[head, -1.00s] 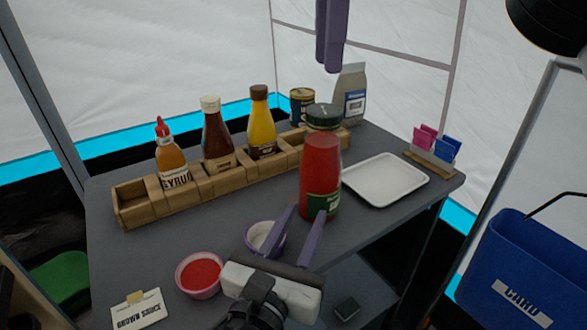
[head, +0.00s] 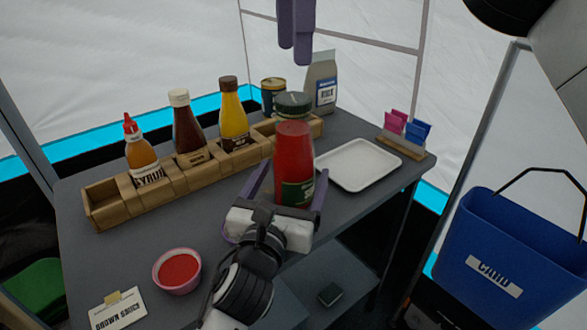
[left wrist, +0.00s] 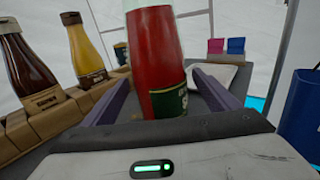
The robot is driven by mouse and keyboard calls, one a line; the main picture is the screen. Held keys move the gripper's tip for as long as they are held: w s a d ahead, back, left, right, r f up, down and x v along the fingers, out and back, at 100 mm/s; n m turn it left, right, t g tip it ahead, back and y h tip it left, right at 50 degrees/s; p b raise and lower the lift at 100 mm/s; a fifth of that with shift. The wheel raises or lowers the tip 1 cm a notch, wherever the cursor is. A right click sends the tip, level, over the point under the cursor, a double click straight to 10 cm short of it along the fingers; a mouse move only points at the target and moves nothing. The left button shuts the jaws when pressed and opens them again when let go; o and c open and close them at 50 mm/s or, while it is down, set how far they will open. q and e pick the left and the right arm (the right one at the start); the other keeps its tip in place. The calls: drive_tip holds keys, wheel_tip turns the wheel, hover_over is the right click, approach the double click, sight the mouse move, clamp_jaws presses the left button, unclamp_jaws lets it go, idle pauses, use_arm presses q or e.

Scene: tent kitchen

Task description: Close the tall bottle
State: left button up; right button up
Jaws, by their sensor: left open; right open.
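The tall red bottle (head: 294,150) with a dark green label stands upright on the table. My left gripper (head: 294,172) is open and low, with its purple fingers on either side of the bottle. In the left wrist view the bottle (left wrist: 155,60) stands between the fingers (left wrist: 165,92), with gaps visible. A dark green lid (head: 293,102) shows just behind the bottle's top, seemingly on a jar mostly hidden by it. The bottle's mouth cannot be made out clearly. My right gripper (head: 294,52) hangs open and empty, fingers pointing down, above the back of the table.
A wooden rack (head: 178,180) with several sauce bottles runs along the left and back. A white tray (head: 358,164) lies right of the bottle, a packet holder (head: 400,148) beyond it. A red sauce bowl (head: 177,270) and card (head: 117,308) are at front left. A blue bin (head: 510,240) hangs right.

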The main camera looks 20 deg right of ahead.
sight(293, 98)
use_arm(q)
drive_tip(key=shift+w+d, duration=0.3)
drive_tip(key=shift+w, duration=0.1)
drive_tip(key=c, duration=2.1)
use_arm(e)
drive_tip(key=n, duration=0.3)
drive_tip(key=shift+n, duration=0.4)
drive_tip(key=n, duration=0.9)
drive_tip(key=shift+n, duration=0.4)
drive_tip(key=shift+f, duration=0.1)
drive_tip(key=shift+f, duration=3.9)
